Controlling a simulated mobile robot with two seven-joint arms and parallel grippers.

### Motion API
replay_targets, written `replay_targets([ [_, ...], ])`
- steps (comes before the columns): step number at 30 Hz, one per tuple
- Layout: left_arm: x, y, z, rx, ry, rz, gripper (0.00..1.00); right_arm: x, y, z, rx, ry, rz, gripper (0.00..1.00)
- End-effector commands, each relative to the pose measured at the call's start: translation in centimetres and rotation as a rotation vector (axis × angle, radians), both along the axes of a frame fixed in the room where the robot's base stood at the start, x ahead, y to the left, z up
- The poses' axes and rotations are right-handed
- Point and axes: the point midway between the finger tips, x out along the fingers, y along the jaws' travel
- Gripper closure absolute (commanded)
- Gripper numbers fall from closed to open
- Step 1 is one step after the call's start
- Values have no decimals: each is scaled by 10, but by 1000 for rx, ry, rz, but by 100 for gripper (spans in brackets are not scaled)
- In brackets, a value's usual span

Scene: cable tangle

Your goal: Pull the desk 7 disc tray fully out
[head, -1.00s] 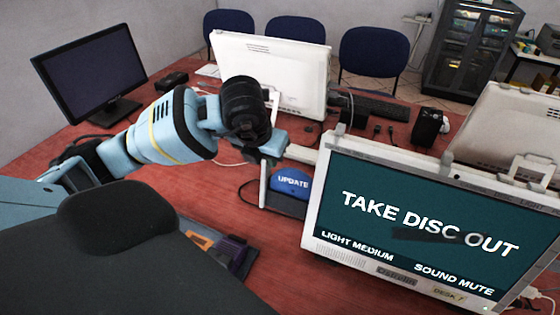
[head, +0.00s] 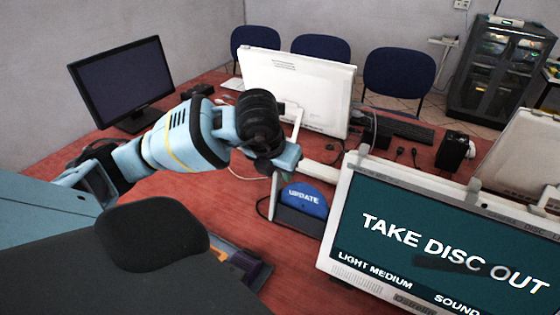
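The large white monitor (head: 378,290) at the right reads "TAKE DISC OUT" on a teal screen. A blue disc marked "UPDATE" (head: 306,201) stands in a dark holder (head: 299,222) at the monitor's left. My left gripper (head: 288,160) is above the holder, beside the monitor's upper left edge. A pale bar (head: 322,172) runs between the gripper and the monitor; I cannot tell whether it is a finger or part of the disc tray. The fingertips are hidden, so I cannot tell whether the gripper is open or shut. My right gripper is out of view.
A black monitor (head: 120,82) stands at the left, and a white monitor (head: 296,85) stands at the back. A keyboard (head: 402,130), cables and a black speaker (head: 453,149) lie behind the teal-screened monitor.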

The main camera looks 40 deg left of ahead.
Motion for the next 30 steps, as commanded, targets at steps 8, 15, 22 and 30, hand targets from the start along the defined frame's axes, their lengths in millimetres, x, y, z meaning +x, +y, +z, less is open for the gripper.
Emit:
replay_targets([
  [8, -13, -3, 38, 1, -6, 1, 80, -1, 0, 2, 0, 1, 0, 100],
  [15, -25, -6, 65, 1, -3, 0, 80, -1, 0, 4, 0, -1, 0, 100],
  [22, -28, -6, 71, 1, -1, 0, 80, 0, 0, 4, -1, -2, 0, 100],
  [30, -28, -6, 70, 1, 0, 0, 80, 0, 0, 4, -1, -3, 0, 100],
])
